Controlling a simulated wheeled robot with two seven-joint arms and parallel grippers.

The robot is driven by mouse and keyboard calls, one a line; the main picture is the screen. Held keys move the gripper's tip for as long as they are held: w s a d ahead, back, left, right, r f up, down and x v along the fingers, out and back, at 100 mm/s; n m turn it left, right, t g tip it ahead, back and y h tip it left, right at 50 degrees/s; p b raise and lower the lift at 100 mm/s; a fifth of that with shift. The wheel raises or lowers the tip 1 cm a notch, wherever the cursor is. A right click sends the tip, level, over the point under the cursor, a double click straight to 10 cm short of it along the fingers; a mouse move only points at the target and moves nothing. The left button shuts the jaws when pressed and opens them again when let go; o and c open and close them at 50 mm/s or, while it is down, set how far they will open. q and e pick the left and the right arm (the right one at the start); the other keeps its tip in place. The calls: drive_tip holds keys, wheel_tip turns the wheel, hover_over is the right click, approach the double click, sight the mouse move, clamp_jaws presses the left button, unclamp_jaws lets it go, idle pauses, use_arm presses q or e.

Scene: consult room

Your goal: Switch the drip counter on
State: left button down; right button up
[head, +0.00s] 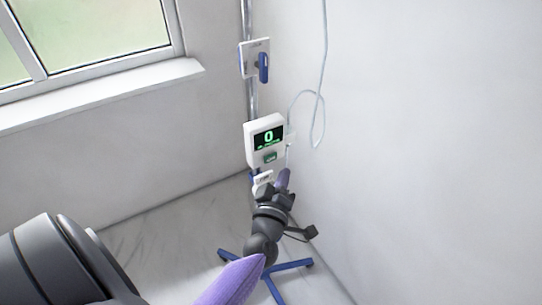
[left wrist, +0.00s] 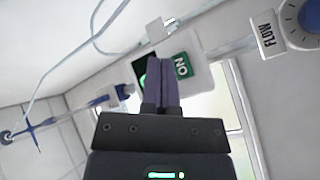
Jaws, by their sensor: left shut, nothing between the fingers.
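The drip counter (head: 253,149) is a white box on the pole, with a dark screen (head: 268,138) lit with a green 0 and smaller green text. A green button (head: 270,157) sits below the screen. In the left wrist view the button (left wrist: 184,66) reads ON, and my fingers hide part of the counter's face (left wrist: 200,70). My left gripper (head: 284,178) is shut and empty, just below and right of the counter in the head view. Its purple fingertips (left wrist: 168,66) overlap the counter in the left wrist view; I cannot tell whether they touch it. My right gripper is not in view.
A white plate with a blue handle (head: 263,67) is higher on the pole (head: 248,20). A clear tube (head: 324,60) hangs at the right. A FLOW dial (left wrist: 300,20) sits near the counter. The blue pole base (head: 296,265) stands on the floor near the wall corner.

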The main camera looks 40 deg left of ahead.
use_arm(q)
drive_tip(key=shift+s+d, duration=0.25)
drive_tip(key=shift+d, duration=0.3)
drive_tip(key=shift+s+d, duration=0.2)
drive_tip(key=shift+d, duration=0.3)
drive_tip(key=s+d+f+m+g+h, duration=0.35)
drive_tip(key=s+f+m, duration=0.2)
drive_tip(key=f, duration=0.55)
drive_tip(key=s+d+f+m+g+h, duration=0.35)
drive_tip(key=s+f+m, duration=0.2)
drive_tip(key=f, duration=0.55)
drive_tip(key=s+a+f+m+g, duration=0.1)
drive_tip(key=s+f+m+g, duration=0.2)
drive_tip(key=s, duration=1)
drive_tip(key=s+a+f+m+g, duration=0.1)
drive_tip(key=s+f+m+g, duration=0.1)
drive_tip(key=s+f+g, duration=0.4)
drive_tip(key=s+f, duration=0.3)
drive_tip(key=s, duration=0.4)
drive_tip(key=shift+m+g+b, duration=0.3)
drive_tip(key=shift+m+g, duration=0.1)
drive_tip(key=shift+a, duration=0.1)
